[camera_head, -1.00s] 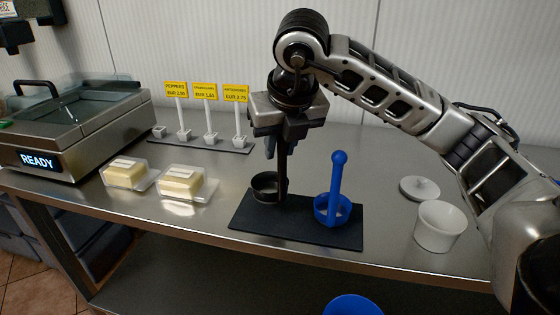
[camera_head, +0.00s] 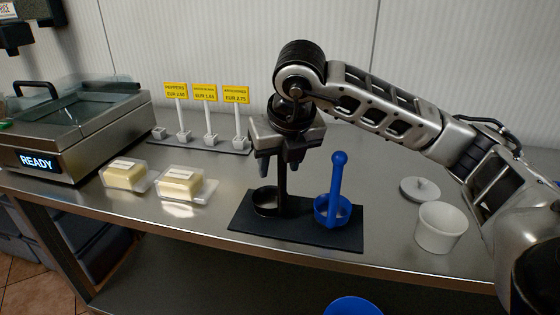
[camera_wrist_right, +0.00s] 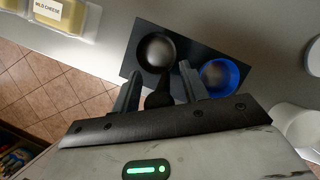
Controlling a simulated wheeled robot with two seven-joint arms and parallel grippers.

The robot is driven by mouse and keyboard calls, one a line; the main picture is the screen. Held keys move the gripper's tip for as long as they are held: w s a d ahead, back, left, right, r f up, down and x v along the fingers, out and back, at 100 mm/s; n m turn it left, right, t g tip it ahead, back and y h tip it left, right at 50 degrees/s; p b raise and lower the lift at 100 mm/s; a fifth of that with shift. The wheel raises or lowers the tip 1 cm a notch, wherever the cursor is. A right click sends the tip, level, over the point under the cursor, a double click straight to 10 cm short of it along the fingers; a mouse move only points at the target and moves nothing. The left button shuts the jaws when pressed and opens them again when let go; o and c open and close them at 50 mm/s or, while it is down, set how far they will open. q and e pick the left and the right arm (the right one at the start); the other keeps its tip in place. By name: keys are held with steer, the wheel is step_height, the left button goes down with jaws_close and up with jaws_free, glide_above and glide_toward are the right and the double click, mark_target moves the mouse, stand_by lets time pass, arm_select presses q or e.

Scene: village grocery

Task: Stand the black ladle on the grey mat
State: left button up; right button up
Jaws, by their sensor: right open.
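The black ladle (camera_head: 267,203) stands upright on the left part of the dark grey mat (camera_head: 300,238), its bowl down and its handle pointing up. In the right wrist view its round bowl (camera_wrist_right: 155,50) rests over the mat (camera_wrist_right: 131,62). My right gripper (camera_head: 281,168) is above the mat with its fingers apart on either side of the ladle's handle top. The right wrist view shows the handle end between the open fingers (camera_wrist_right: 160,88). A blue ladle (camera_head: 338,180) stands upright on the mat to the right. My left gripper is not in view.
Two packs of cheese (camera_head: 181,184) lie left of the mat. Price signs (camera_head: 205,110) stand behind them, near a scale (camera_head: 75,120). A white pot (camera_head: 440,227) and its lid (camera_head: 420,189) are at the right. The counter's front edge runs close below the mat.

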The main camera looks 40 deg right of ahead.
steer(key=p+v, duration=0.2)
steer(key=v, duration=1)
steer(key=s+a+f+n+g+y, duration=0.2)
steer(key=a+f+n+y, duration=0.15)
steer(key=a, duration=0.45)
steer(key=s+a+f+n+g+y, duration=0.25)
steer(key=a+f+y, duration=0.25)
steer(key=a, duration=0.4)
steer(key=s+a+r+m+y, duration=0.2)
steer(key=a+r+m+y, duration=0.35)
steer(key=a+y, duration=0.7)
steer(key=w+d+f+m+t+h, duration=0.4)
steer(key=d+f+m+t, duration=0.1)
steer(key=m+t, duration=0.5)
steer(key=w+d+f+m+t+h, duration=0.5)
steer(key=m+t, duration=0.4)
steer(key=m, duration=0.4)
steer(key=s+d+f+m+g+h, duration=0.1)
steer(key=s+f, duration=0.3)
steer(key=f, duration=0.4)
steer(key=s+d+f+m+g+h, duration=0.2)
steer(key=s+f+m+g+h, duration=0.2)
steer(key=f, duration=0.4)
steer(key=s+d+f+m+g+h, duration=0.2)
steer(key=s+f+m+g, duration=0.1)
steer(key=f, duration=0.5)
steer(key=shift+s+f, duration=0.3)
steer(key=shift+s, duration=0.55)
